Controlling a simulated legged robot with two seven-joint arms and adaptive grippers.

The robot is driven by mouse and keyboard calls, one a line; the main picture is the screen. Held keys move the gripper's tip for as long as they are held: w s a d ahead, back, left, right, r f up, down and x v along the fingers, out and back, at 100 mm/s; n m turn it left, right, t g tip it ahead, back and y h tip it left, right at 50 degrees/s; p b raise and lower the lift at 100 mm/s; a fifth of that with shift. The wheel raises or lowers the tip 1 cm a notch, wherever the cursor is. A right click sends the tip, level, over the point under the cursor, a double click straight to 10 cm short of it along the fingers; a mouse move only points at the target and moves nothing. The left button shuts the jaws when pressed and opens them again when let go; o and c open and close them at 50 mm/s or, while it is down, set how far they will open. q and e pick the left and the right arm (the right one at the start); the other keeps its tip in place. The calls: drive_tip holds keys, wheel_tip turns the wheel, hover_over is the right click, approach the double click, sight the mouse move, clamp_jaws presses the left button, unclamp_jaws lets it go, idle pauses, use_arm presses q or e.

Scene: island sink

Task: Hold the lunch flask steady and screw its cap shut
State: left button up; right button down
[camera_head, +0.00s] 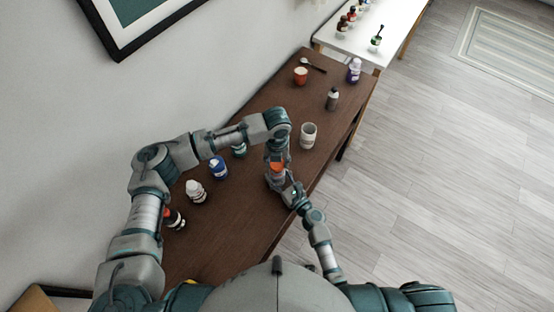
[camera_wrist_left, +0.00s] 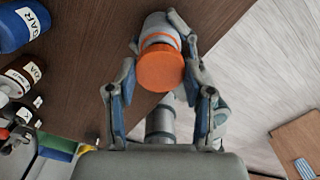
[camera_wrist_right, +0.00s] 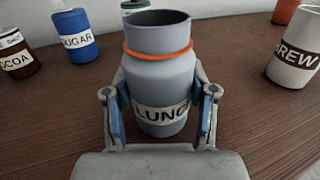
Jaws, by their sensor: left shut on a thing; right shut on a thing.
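The grey lunch flask (camera_wrist_right: 160,75), labelled "LUNC…", stands upright on the brown table, with an orange ring around its neck and an open mouth. My right gripper (camera_wrist_right: 160,105) is shut on its body, one finger on each side. My left gripper (camera_head: 279,150) is above the flask, pointing down, shut on the orange cap (camera_wrist_left: 160,70). The cap also shows in the head view (camera_head: 277,167). No cap sits on the mouth in the right wrist view, so the cap is apart from the flask, above it. The exact gap is hidden.
A blue sugar jar (camera_head: 218,168) and other jars line the wall side. The table's right edge is close to the flask.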

sight(277, 175)
use_arm(q)
drive_tip(key=shift+f, duration=0.7)
drive_tip(key=shift+f, duration=0.55)
drive_tip(key=m, duration=0.9)
drive_tip(key=shift+m, duration=0.4)
drive_tip(key=o, duration=0.8)
drive_tip(key=shift+c, duration=0.2)
